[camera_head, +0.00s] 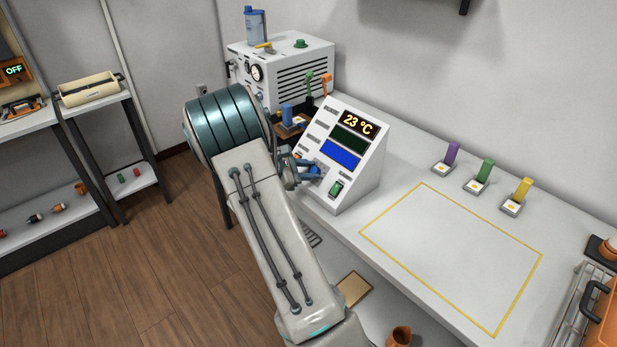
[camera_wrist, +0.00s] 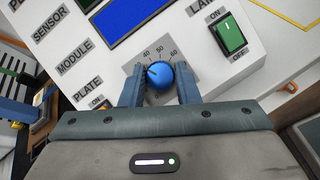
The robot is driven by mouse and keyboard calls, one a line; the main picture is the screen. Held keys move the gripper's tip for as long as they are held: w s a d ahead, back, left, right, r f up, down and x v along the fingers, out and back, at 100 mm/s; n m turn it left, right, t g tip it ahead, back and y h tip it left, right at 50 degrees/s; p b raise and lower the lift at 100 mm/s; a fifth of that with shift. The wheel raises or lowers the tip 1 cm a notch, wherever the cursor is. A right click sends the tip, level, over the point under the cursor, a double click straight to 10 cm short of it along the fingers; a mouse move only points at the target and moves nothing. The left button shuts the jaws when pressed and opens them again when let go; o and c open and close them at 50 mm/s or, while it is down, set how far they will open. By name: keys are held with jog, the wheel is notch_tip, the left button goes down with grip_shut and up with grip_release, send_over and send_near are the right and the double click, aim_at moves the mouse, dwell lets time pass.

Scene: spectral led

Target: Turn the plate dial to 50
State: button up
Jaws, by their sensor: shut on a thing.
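The plate dial (camera_wrist: 160,76) is a round blue knob with a dark pointer line on the sloped front of a white control box (camera_head: 364,177). Numbers ring it, with 40, 50 and 60 partly readable in the wrist view. The pointer tilts toward the upper left, near a number I cannot read surely. My gripper (camera_wrist: 160,88) is shut on the dial, one finger on each side. In the head view my gripper (camera_head: 312,170) is at the box's lower front, and my arm hides part of the box. The display (camera_head: 358,123) reads 23 °C.
A green lamp switch (camera_wrist: 230,35) is close right of the dial. Purple (camera_head: 452,153), green (camera_head: 485,171) and yellow (camera_head: 523,189) blocks stand on small bases along the wall. The yellow-outlined bench area (camera_head: 450,255) is clear. A larger white machine (camera_head: 285,70) stands behind.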

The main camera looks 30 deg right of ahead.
jog(key=m+g+b, duration=0.1)
jog(key=m, duration=0.2)
jog(key=m+g+y+b, duration=0.1)
jog(key=m, duration=0.2)
jog(key=shift+w+y+b, duration=0.1)
jog(key=shift+y+b, duration=0.2)
jog(key=m+y+b, duration=0.1)
jog(key=m, duration=0.2)
jog(key=m+y, duration=0.1)
jog(key=m, duration=0.2)
jog(key=shift+d+r+g+b, duration=0.15)
jog(key=shift+g+b, duration=0.2)
jog(key=shift+g, duration=0.05)
jog(key=shift+m+y, duration=0.3)
jog(key=shift+m, duration=0.1)
jog(key=o, duration=1)
jog(key=shift+c, duration=0.2)
jog(key=v, duration=1.4)
